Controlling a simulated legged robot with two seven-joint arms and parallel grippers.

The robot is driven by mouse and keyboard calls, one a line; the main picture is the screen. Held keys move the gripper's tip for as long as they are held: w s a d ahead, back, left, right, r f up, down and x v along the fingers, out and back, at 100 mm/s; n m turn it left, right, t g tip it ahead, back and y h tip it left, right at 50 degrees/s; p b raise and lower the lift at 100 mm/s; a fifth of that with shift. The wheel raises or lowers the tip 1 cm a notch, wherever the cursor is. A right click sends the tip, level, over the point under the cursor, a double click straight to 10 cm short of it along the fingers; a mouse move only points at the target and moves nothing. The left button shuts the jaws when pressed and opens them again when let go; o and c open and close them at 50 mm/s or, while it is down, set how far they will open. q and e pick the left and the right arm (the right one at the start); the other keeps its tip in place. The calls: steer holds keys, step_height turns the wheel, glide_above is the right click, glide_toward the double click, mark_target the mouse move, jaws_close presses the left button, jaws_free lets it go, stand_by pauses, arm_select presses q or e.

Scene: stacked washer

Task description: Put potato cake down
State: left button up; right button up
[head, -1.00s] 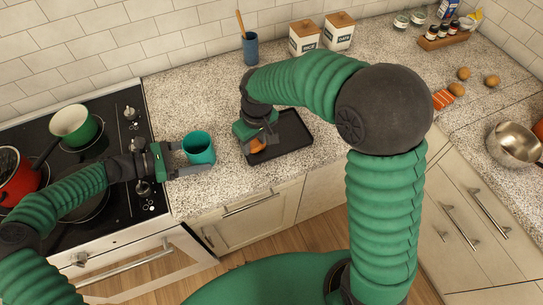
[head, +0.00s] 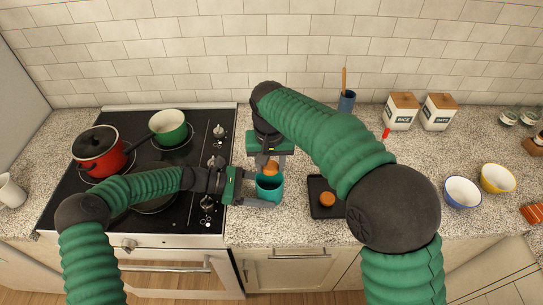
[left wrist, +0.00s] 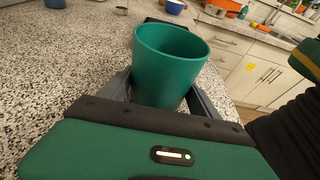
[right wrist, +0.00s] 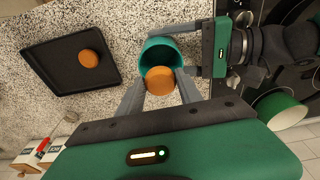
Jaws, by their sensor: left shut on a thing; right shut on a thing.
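A round orange-brown potato cake (head: 271,168) is held in my right gripper (head: 270,162), which points down over the teal cup (head: 268,188). In the right wrist view the held cake (right wrist: 160,80) sits between the fingertips and overlaps the cup's rim (right wrist: 148,50); I cannot tell whether they touch. My left gripper (head: 262,200) is shut around the upright cup on the counter. The left wrist view shows the cup (left wrist: 168,65) between its fingers. Another potato cake (head: 327,199) lies on the black tray (head: 318,186), right of the cup.
The stove with a red pot (head: 98,150) and a green pan (head: 170,127) is on the left. A blue utensil holder (head: 346,103) and two white canisters (head: 401,110) stand at the back. Two bowls (head: 462,192) are on the right. My right arm hides part of the counter and tray.

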mark_target(269, 168)
arm_select(q)
steer(key=shift+a, duration=0.1)
arm_select(e)
steer(key=shift+a+f, duration=0.1)
steer(key=shift+f, duration=1.6)
steer(key=o, duration=1.4)
steer(key=shift+o, duration=0.2)
step_height(269, 168, up, 7)
steer(key=shift+r, duration=0.1)
arm_select(q)
steer(key=o, duration=1.1)
steer(key=shift+c, duration=0.2)
